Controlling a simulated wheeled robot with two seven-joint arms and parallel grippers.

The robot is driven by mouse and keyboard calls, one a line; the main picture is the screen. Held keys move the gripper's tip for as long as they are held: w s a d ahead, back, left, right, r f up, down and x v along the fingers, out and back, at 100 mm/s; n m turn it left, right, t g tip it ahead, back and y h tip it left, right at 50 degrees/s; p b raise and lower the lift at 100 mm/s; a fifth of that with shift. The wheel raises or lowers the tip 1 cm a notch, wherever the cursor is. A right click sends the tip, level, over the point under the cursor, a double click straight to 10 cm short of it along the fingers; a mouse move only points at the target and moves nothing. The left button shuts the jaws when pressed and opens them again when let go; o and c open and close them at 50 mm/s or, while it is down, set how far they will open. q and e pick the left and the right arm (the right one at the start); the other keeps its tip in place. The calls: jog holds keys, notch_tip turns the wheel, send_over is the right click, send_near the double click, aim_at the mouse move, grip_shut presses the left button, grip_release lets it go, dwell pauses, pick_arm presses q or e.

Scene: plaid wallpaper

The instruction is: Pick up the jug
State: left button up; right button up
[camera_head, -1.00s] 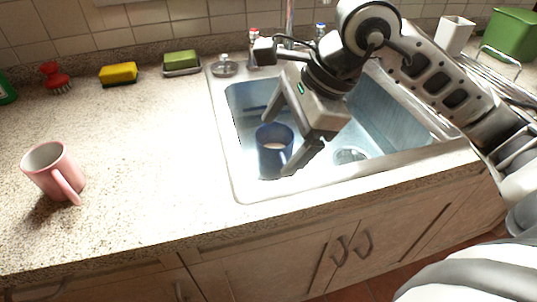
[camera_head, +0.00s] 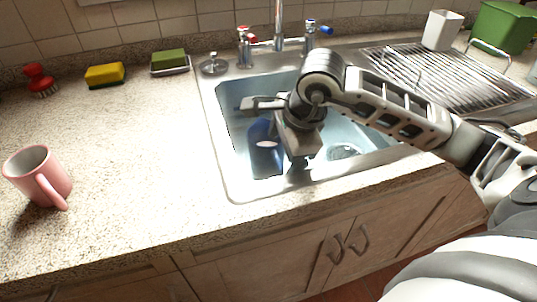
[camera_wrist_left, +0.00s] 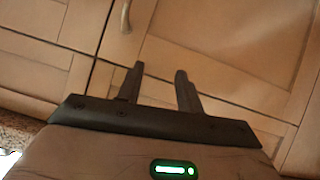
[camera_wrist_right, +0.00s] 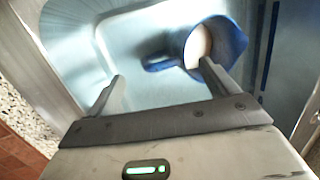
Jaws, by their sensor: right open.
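The blue jug (camera_head: 264,160) stands in the sink's left part, partly hidden by my right gripper (camera_head: 287,148). The right wrist view shows the jug (camera_wrist_right: 228,42) from above, pale inside, with its handle pointing left between the fingers. My right gripper (camera_wrist_right: 162,70) is open, its fingers apart around the line of the handle; the right finger overlaps the jug's edge in the picture. I cannot tell whether it touches. My left gripper (camera_wrist_left: 160,69) is open and empty in front of the cabinet doors, outside the head view.
The sink rim (camera_head: 232,185) and faucet (camera_head: 279,25) surround the jug's space. A pink mug (camera_head: 38,178) stands on the left counter. A yellow sponge (camera_head: 104,75), a green sponge (camera_head: 168,57) and a red brush (camera_head: 38,77) lie behind. A wire rack (camera_head: 455,85) is at right.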

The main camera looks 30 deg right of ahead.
aim_at(278, 157)
jog(key=x, duration=0.4)
jog(key=shift+d+f, duration=0.15)
jog(key=c, duration=1.7)
jog(key=shift+w, duration=0.15)
jog(key=shift+c, duration=0.6)
jog(key=shift+r, duration=0.3)
